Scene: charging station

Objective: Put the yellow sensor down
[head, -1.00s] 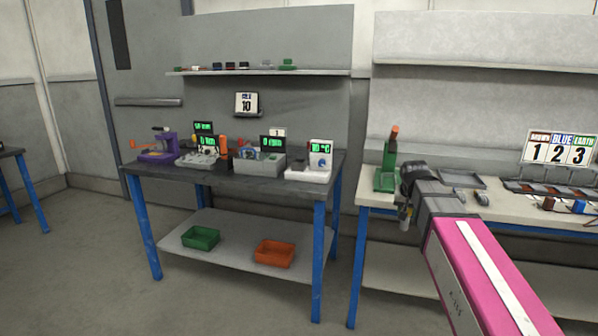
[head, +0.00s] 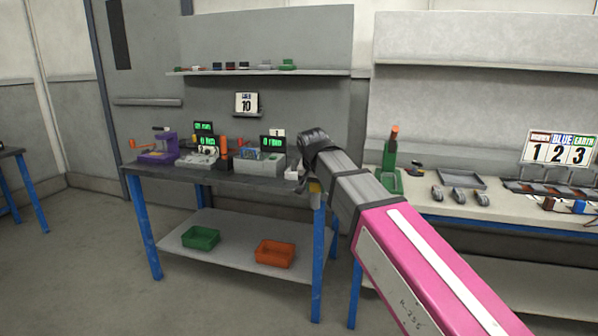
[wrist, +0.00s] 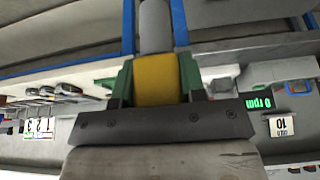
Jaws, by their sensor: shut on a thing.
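The yellow sensor (wrist: 156,80) is held between the green-padded fingers of my gripper (wrist: 155,84) in the wrist view; a grey cylindrical part extends beyond it. In the head view the sensor shows as a small yellow patch (head: 314,187) below the end of my arm, by the right end of the dark-topped table (head: 240,184). My gripper is shut on the sensor. My arm hides the right end of that table and most of the white device there. I cannot tell whether the sensor touches anything.
A grey device with a green display (head: 262,160) and a purple device (head: 160,150) stand on the dark table. A green bin (head: 201,238) and an orange bin (head: 275,254) lie on its lower shelf. A green press (head: 390,165) stands on the right-hand bench.

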